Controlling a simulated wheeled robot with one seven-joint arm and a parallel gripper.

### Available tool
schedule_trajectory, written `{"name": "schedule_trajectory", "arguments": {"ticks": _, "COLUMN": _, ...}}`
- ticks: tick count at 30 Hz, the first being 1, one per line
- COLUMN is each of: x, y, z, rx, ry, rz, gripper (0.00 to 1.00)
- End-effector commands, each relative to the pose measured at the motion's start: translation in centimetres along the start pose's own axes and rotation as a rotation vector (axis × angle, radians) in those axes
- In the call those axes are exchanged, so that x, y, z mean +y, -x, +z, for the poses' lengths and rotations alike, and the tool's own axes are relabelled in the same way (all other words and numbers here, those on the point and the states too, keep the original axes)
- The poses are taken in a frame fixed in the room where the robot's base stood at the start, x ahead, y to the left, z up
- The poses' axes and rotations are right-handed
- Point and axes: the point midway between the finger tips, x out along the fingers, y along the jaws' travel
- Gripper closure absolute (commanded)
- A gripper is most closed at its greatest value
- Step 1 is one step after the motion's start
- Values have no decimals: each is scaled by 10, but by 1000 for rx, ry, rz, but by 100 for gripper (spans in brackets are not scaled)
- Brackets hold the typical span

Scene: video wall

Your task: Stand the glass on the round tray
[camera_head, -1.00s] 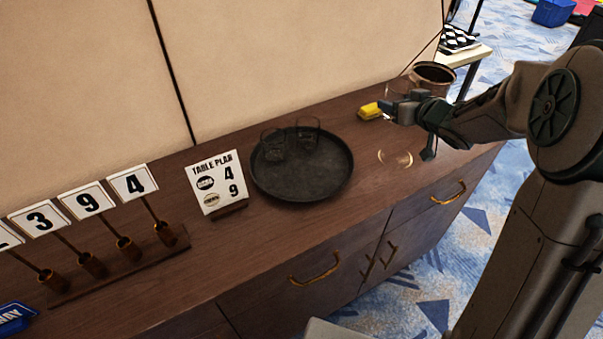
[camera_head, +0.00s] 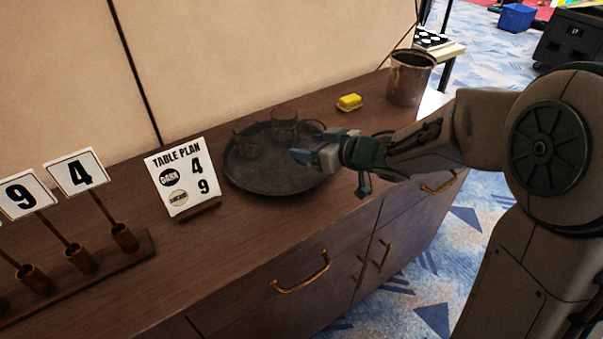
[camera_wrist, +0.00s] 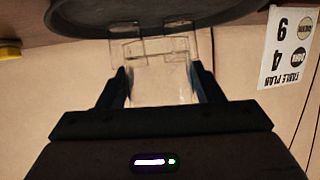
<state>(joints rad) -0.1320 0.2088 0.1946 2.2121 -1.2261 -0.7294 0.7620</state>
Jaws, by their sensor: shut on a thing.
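The round tray (camera_head: 270,185) is dark and lies on the wooden sideboard. Two clear glasses stand on it toward its back, a left one (camera_head: 247,142) and a right one (camera_head: 284,126). My gripper (camera_head: 303,156) is over the tray's right part in the head view. In the wrist view my gripper (camera_wrist: 160,75) is shut on a clear glass (camera_wrist: 160,88) between its two fingers. The tray's rim (camera_wrist: 90,28) crosses the top of that view, with glass outlines overlapping near it. The held glass is hardly visible in the head view, and I cannot tell whether it touches the tray.
A table plan card (camera_head: 182,178) stands left of the tray. Number signs (camera_head: 76,173) stand in a wooden rack farther left. The sideboard's front strip is clear.

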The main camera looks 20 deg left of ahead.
Motion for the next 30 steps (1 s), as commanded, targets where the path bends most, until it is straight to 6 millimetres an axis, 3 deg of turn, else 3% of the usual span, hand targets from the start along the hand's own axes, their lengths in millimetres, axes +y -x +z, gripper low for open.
{"name": "schedule_trajectory", "arguments": {"ticks": 6, "x": -22, "y": -10, "z": 12, "rx": 1, "ry": 0, "rz": 0, "gripper": 73}}
{"name": "schedule_trajectory", "arguments": {"ticks": 15, "x": -22, "y": -25, "z": 47, "rx": 1, "ry": -1, "rz": 0, "gripper": 73}}
{"name": "schedule_trajectory", "arguments": {"ticks": 28, "x": -21, "y": -27, "z": 52, "rx": 1, "ry": 0, "rz": 1, "gripper": 73}}
{"name": "schedule_trajectory", "arguments": {"ticks": 29, "x": -21, "y": -26, "z": 52, "rx": 0, "ry": 0, "rz": 2, "gripper": 31}}
{"name": "schedule_trajectory", "arguments": {"ticks": 30, "x": -21, "y": -26, "z": 52, "rx": 0, "ry": 0, "rz": 1, "gripper": 20}}
